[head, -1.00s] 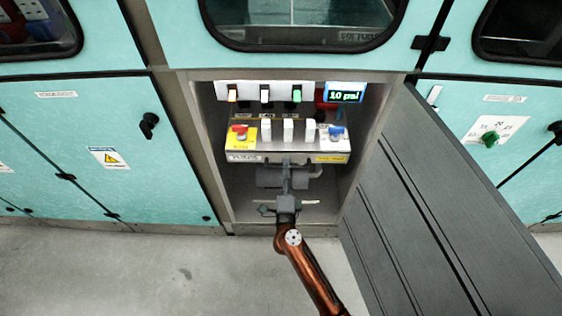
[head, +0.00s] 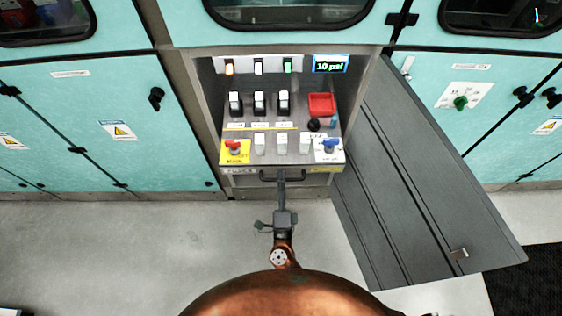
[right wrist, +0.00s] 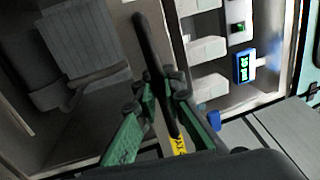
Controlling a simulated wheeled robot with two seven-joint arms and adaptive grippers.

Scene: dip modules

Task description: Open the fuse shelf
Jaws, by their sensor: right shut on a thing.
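The fuse shelf (head: 232,130) is a grey drawer-like panel that stands out of the open cabinet bay, with switches, fuses and knobs on its top. Its dark bar handle (head: 298,177) runs along the lower front. My right gripper (head: 281,181) is shut on the handle from the front. In the right wrist view the green fingers of my right gripper (right wrist: 168,90) close around the dark handle (right wrist: 152,45). The finger contact is small in the head view. My left gripper is not in view.
The grey cabinet door (head: 400,180) hangs open to the right of the bay. A row of coloured switches and a lit "10 psi" display (head: 331,64) sit at the back. Closed turquoise cabinets (head: 80,150) stand on both sides. The floor (head: 130,250) in front is clear.

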